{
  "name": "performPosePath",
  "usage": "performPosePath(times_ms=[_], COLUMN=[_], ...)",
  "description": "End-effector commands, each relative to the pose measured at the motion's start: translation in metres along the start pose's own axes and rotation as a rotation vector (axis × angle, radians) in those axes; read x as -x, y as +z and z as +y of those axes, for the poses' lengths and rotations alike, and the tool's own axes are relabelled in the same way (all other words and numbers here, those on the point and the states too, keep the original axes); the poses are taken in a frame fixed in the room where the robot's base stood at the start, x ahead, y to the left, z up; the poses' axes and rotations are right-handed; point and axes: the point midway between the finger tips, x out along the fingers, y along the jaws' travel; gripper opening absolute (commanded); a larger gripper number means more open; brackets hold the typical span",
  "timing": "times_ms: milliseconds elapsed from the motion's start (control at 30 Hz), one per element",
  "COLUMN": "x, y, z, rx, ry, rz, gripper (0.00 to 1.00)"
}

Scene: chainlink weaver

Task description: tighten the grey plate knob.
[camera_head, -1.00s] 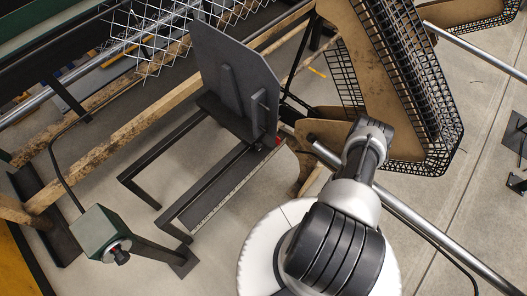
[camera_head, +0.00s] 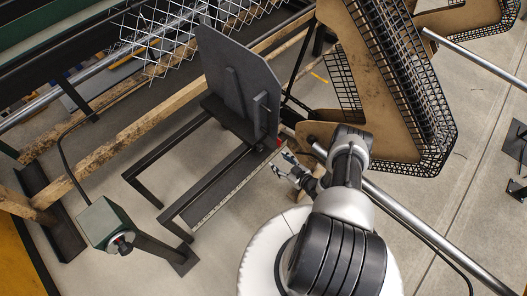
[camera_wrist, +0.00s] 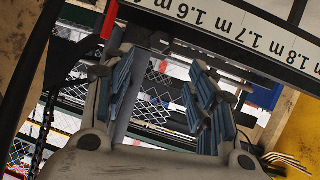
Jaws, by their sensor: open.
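The grey plate (camera_head: 225,75) stands upright and tilted on a dark metal frame in the head view. A small dark bracket-like part (camera_head: 262,101) sticks out near its right edge; I cannot tell if this is the knob. A red part (camera_head: 278,143) shows by the plate's lower right corner, and a red part (camera_wrist: 110,20) also shows at upper left in the wrist view. My gripper (camera_head: 284,170) is below and right of the plate, apart from it. In the wrist view my gripper (camera_wrist: 163,88) is open, with nothing between its blue-padded fingers.
A ruler strip (camera_wrist: 235,35) crosses the top of the wrist view. A green box (camera_head: 103,222) with a dark knob (camera_head: 122,245) stands lower left. A wooden frame with black mesh (camera_head: 385,80) and a metal rail (camera_head: 420,228) lie to the right.

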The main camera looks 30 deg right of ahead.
Motion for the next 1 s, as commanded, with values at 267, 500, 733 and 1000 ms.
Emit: performPosePath(times_ms=[267,500,733,1000], x=[-0.065,-0.110,-0.131,-0.133], y=[0.004,0.003,0.002,0.001], z=[-0.002,-0.001,0.000,0.001], rx=[0.003,0.000,-0.002,-0.002], ry=[-0.003,-0.001,0.000,0.002], rz=[0.001,0.000,-0.001,-0.001], gripper=[0.52,0.52,0.52,0.52])
